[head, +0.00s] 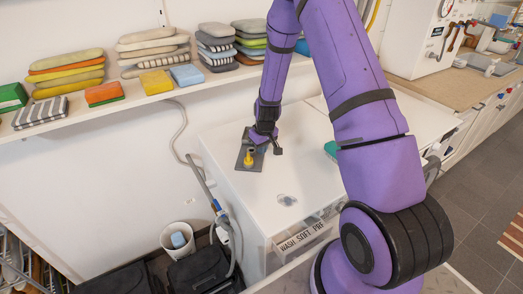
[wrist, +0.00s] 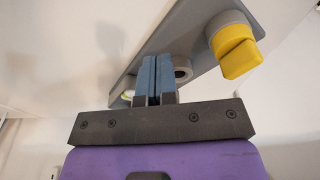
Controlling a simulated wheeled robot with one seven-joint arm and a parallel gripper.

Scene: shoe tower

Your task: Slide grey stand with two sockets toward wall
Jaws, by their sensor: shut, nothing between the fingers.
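The grey stand (head: 243,161) lies flat on the white machine top near its back left edge. A yellow piece (head: 249,158) sits at one end of it. In the wrist view the stand (wrist: 195,35) runs diagonally, with the yellow piece (wrist: 236,52) in a round grey socket at the right end. A second round opening (wrist: 183,74) shows beside my fingers. My gripper (head: 266,131) is at the stand's far end in the head view. In the wrist view its blue fingertips (wrist: 156,78) are together with nothing between them, overlapping the stand; contact cannot be told.
A wall shelf (head: 130,98) with folded cloth stacks runs behind the machine (head: 235,195). A hose (head: 182,130) hangs at the machine's left. A small clear object (head: 287,200) lies near the front, and a teal item (head: 331,149) is partly behind my arm.

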